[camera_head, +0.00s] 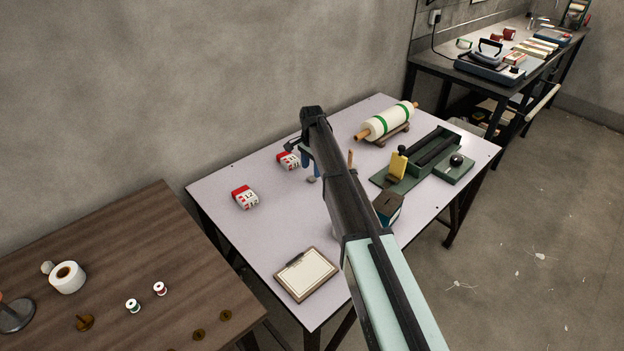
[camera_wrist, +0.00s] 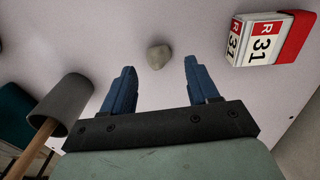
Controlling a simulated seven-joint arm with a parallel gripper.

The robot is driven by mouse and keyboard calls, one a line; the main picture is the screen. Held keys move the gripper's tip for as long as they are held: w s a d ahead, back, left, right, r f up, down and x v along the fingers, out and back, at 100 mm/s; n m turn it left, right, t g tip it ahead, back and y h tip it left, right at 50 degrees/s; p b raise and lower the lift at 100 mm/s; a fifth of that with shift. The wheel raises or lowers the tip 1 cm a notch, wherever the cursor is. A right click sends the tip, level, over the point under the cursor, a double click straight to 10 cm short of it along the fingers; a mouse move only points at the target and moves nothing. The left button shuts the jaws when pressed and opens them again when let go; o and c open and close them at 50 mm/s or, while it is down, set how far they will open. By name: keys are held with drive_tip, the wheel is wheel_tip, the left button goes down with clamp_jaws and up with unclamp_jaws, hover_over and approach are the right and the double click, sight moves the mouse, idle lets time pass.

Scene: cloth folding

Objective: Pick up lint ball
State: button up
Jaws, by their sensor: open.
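The lint ball is a small grey lump. It lies on the pale table (camera_head: 232,250), and in the wrist view the lint ball (camera_wrist: 158,57) shows just beyond and between my two blue fingertips. In the head view the lint ball (camera_head: 312,179) is a small grey spot beside my fingers. My gripper (camera_wrist: 157,75) is open, with nothing between its fingers. In the head view my gripper (camera_head: 312,168) is above the table, partly hidden by my arm.
A red and white block marked 31 (camera_wrist: 268,40) is right of the fingers in the wrist view; a grey-headed mallet (camera_wrist: 62,101) is left. In the head view stand another red and white block (camera_head: 245,197), a clipboard (camera_head: 306,274), a fabric roll (camera_head: 389,121) and a green fixture (camera_head: 428,157).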

sight(312, 176)
drive_tip(key=shift+f, duration=1.95)
clamp_jaws()
